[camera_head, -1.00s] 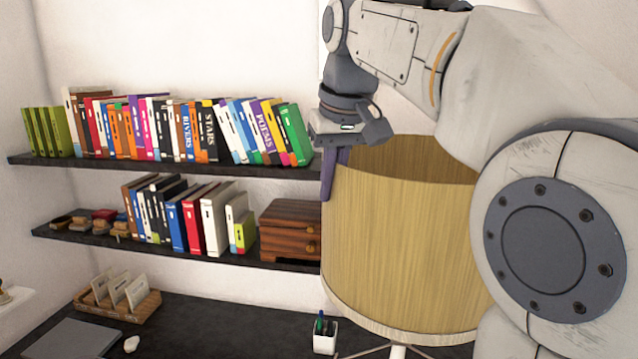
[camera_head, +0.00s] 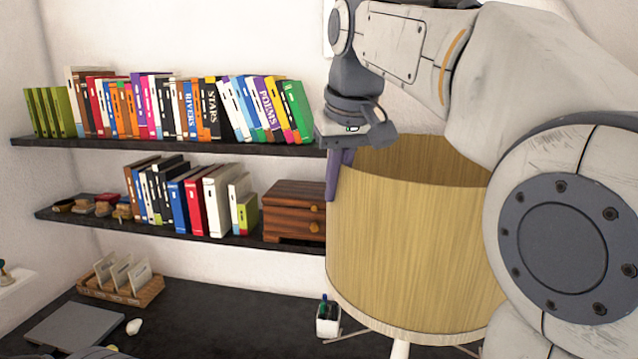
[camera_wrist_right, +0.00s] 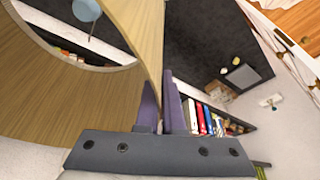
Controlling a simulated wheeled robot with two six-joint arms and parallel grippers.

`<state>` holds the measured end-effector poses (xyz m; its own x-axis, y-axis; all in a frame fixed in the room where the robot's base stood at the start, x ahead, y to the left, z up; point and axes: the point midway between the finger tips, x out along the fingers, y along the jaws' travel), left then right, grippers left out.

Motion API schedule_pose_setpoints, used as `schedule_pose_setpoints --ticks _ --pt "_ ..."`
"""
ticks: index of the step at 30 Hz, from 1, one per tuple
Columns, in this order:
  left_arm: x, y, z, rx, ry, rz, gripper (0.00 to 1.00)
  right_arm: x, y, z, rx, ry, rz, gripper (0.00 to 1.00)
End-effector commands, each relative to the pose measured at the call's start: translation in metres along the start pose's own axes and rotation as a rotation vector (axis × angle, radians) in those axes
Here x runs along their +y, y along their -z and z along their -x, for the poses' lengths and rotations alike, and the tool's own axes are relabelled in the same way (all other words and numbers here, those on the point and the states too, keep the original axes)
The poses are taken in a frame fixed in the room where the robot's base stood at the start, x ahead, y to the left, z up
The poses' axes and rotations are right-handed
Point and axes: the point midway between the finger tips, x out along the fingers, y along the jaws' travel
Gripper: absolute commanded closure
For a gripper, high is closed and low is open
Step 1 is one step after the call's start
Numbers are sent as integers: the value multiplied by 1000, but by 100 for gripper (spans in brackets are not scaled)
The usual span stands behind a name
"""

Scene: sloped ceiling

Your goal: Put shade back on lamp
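The lamp shade (camera_head: 415,250) is a large, wood-toned drum, open at the top, at the right of the head view. My right gripper (camera_head: 338,172) is shut on its left upper rim, with the shade wall between the two purple fingers. The right wrist view shows the fingers (camera_wrist_right: 160,108) on the wall and the inside of the shade (camera_wrist_right: 50,95). A white lamp stem (camera_head: 400,349) shows below the shade, with thin legs beside it. Whether the shade touches the lamp is hidden. My left gripper is not clearly seen.
Two dark wall shelves (camera_head: 180,146) hold books and a wooden drawer box (camera_head: 295,210). The dark desk (camera_head: 220,310) below holds a white pen cup (camera_head: 328,320) close to the shade, a card tray (camera_head: 120,288) and a grey flat item (camera_head: 75,326).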

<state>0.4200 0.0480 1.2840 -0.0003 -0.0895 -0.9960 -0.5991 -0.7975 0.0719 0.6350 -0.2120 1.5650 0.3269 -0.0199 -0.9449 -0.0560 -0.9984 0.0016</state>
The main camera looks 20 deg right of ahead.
Motion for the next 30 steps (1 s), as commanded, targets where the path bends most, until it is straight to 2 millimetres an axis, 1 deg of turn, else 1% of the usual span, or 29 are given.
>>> schedule_pose_setpoints --ticks 1,3,30 --pt "0 0 -5 0 0 -1 50 0 -2 -5 2 -1 1 100" --pt "-1 0 -9 0 0 -1 50 0 -3 -9 2 -1 1 100" --pt "-4 -3 -54 0 0 1 50 0 -21 -60 2 -1 1 100"
